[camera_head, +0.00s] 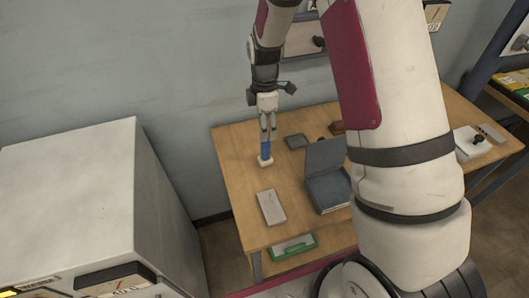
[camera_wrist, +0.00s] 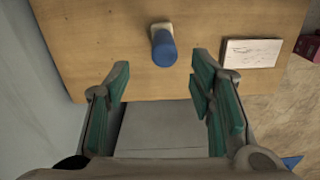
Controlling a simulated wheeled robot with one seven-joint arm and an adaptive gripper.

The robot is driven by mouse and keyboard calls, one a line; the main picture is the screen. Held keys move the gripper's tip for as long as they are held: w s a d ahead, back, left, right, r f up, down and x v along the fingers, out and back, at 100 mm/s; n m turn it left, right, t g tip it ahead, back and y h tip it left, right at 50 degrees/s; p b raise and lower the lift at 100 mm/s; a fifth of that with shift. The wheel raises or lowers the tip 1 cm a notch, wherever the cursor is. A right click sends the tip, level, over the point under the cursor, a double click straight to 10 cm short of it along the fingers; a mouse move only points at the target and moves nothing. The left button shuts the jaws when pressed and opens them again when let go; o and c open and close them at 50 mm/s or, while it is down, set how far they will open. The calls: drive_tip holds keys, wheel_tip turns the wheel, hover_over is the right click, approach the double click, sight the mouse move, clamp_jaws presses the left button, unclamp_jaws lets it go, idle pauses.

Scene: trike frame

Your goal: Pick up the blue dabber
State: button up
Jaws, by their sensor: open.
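The blue dabber (camera_head: 266,148) stands upright on the wooden table (camera_head: 240,155), near its left edge, with a pale base. In the wrist view the dabber (camera_wrist: 164,48) shows its blue body and pale base beyond the fingertips, between their lines. My gripper (camera_head: 268,130) is above the dabber in the head view, pointing down. In the wrist view my gripper (camera_wrist: 160,75) is open, with its green finger pads wide apart and nothing between them. I cannot tell exactly how far the tips are from the dabber.
A pale block (camera_head: 271,207) lies in front of the dabber. A grey cabinet (camera_head: 90,190) stands left of the table.

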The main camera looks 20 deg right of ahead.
sight(266, 145)
drive_tip(key=shift+s+f+p, duration=0.15)
drive_tip(key=shift+f+p, duration=0.2)
drive_tip(key=shift+f, duration=1.65)
drive_tip(key=shift+s+f+p, duration=0.1)
drive_tip(key=shift+f+p, duration=0.25)
drive_tip(key=shift+f, duration=1.6)
clamp_jaws()
